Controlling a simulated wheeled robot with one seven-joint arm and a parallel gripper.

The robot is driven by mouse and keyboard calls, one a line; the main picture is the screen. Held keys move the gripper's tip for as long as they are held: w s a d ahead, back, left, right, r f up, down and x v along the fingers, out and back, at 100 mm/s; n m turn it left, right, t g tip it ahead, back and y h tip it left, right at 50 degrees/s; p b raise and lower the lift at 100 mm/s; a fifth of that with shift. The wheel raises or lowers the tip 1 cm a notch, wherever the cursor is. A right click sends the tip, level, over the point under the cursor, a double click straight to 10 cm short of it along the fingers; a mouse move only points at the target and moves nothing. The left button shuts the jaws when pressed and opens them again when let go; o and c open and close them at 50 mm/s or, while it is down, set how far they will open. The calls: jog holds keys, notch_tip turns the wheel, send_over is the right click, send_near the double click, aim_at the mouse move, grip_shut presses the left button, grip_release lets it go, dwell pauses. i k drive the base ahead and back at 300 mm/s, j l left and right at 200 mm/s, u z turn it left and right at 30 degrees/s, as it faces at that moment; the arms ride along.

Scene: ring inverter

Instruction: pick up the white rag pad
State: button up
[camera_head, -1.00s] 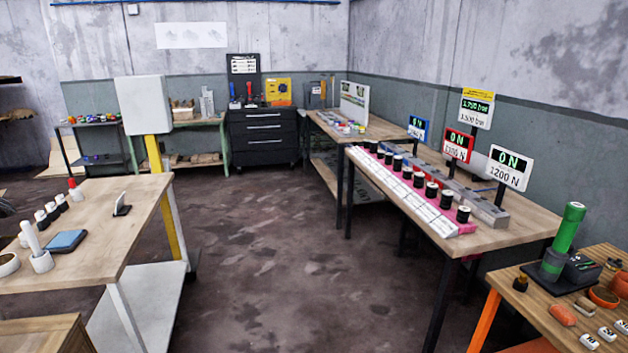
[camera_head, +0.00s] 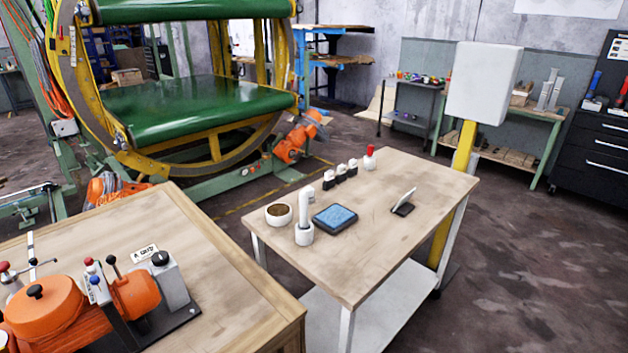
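No thing in view is clearly a white rag pad. A blue pad in a dark tray (camera_head: 335,218) lies on the small wooden-topped table (camera_head: 385,255) in the middle. A thin pale plate on a dark base (camera_head: 403,201) stands to its right; I cannot tell whether it is a rag. To the left of the blue pad are a white bowl with brown contents (camera_head: 279,214) and a white cylinder in a white cup (camera_head: 304,225). My gripper is not in view.
Several small dark-and-white bottles (camera_head: 340,173) and a red-topped bottle (camera_head: 370,158) line the table's far edge. A wooden bench (camera_head: 215,255) with an orange device (camera_head: 45,310) is at front left. A green ring machine (camera_head: 190,105) stands behind. Floor at right is clear.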

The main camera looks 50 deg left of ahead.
aim_at(311, 198)
jog(key=i+l+u, duration=0.1)
jog(key=i+u, duration=0.35)
jog(key=i+l+u, duration=0.2)
jog(key=i+u, duration=0.25)
jog(key=i+l+u, duration=0.75)
jog(key=l+u, duration=0.15)
jog(key=i+l+u, duration=0.2)
jog(key=l+u, duration=0.25)
jog(key=l, duration=0.15)
jog(key=i+l+u, duration=0.15)
jog(key=l+u, duration=0.3)
jog(key=l, duration=0.2)
